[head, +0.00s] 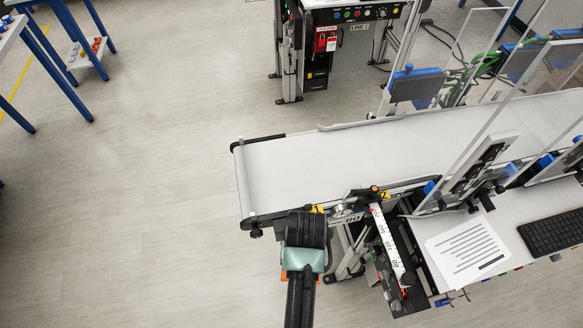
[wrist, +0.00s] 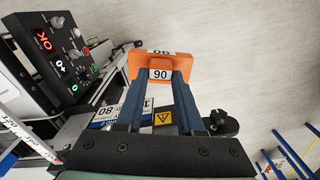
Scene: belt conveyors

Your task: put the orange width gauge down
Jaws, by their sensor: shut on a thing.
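The orange width gauge (wrist: 155,64) shows in the wrist view as an orange block with white labels reading 90. My gripper (wrist: 160,85) is shut on it, with a blue finger on each side of its near part. The gauge is held out over grey floor, past the edge of the conveyor hardware. In the head view my arm stands at the belt's near left corner and hides the fingers and most or all of the gauge. Small orange patches show there beside my wrist, but I cannot tell whether they are the gauge.
The white conveyor belt (head: 310,165) runs to the right and is empty at its left end. A white ruler (head: 388,245) lies by its near side. A control box (wrist: 57,55) stands left in the wrist view. A paper sheet (head: 466,247) and keyboard (head: 553,231) lie at right.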

